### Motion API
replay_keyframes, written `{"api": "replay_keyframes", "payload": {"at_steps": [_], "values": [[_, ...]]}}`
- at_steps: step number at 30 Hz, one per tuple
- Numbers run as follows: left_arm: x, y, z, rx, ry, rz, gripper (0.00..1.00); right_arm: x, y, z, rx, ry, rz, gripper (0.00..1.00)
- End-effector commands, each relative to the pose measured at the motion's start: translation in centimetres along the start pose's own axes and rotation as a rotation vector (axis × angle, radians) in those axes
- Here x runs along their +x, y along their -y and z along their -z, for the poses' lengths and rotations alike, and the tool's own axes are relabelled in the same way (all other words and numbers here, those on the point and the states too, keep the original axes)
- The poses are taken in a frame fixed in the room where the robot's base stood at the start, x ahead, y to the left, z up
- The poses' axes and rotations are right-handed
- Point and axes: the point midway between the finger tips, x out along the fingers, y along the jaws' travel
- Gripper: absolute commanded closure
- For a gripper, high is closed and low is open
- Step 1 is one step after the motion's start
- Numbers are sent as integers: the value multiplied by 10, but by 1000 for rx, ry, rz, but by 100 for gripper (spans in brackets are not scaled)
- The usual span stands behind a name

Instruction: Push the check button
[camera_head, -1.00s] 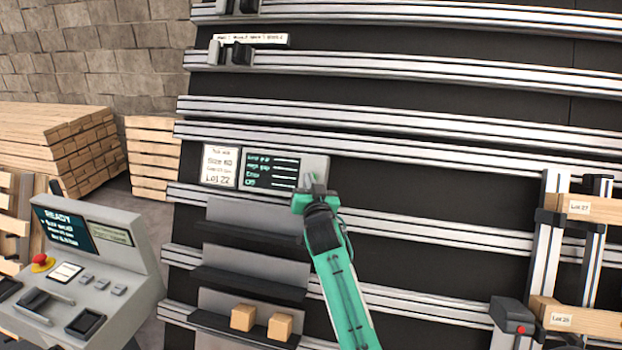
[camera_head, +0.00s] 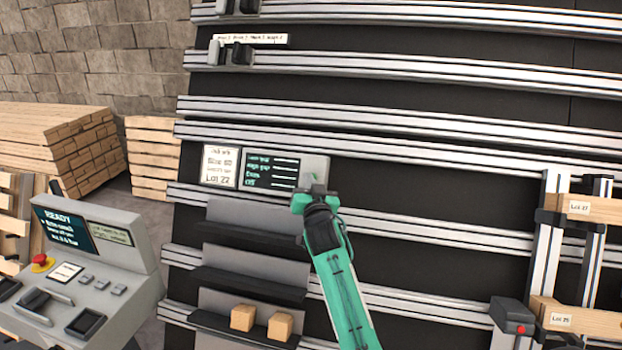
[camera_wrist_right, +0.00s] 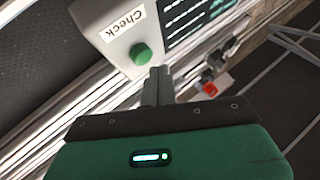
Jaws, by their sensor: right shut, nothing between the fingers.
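The check button is a round green button (camera_wrist_right: 141,54) on a light grey panel box, next to a white label reading "Check" (camera_wrist_right: 122,23) in the right wrist view. In the head view the panel box (camera_head: 316,165) has a dark screen (camera_head: 271,171) with teal text, and my gripper covers the button area. My right gripper (camera_head: 312,188) is at the lower right corner of the box. In the wrist view its closed fingers (camera_wrist_right: 157,80) end just beside and below the button. Whether they touch it I cannot tell. My left gripper is not in view.
A white sign (camera_head: 220,165) is left of the screen. Below are grey shelves with two wooden blocks (camera_head: 243,317). A grey console (camera_head: 90,260) with a red knob (camera_head: 41,262) stands at lower left. Horizontal metal rails (camera_head: 400,120) cross the dark wall. Clamped boards (camera_head: 590,318) are at right.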

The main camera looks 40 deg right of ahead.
Motion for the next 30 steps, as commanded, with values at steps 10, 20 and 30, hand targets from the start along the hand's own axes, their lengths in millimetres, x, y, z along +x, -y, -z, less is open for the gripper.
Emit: {"api": "replay_keyframes", "payload": {"at_steps": [10,20,30], "values": [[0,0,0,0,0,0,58,0,0,0,0,0,0,100],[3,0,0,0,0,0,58,5,-4,-4,1,1,0,100],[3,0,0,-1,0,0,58,6,-4,-4,0,0,0,100]]}}
